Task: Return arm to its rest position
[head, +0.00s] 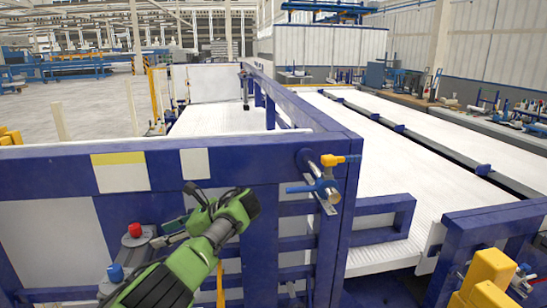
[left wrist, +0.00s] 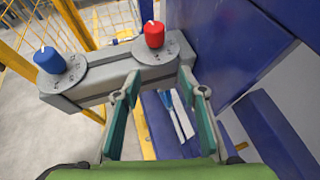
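My green left arm reaches up from the bottom of the head view and bends at the wrist towards the left. Its gripper (head: 170,236) is beside the grey control box with a red knob (head: 135,230) and a blue knob (head: 115,272). In the left wrist view the two fingers of the gripper (left wrist: 159,82) stand apart with nothing held between them. The grey box (left wrist: 115,82) lies just beyond the fingertips, with its red knob (left wrist: 154,34) and blue knob (left wrist: 50,60). Contact with the box cannot be told. My right gripper is not in view.
A blue frame (head: 250,170) stands close in front of my left arm, with a valve-like blue and yellow fitting (head: 325,187) on its post. White ribbed decks (head: 420,170) stretch away behind. A yellow mesh fence (left wrist: 110,22) stands beside the control box.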

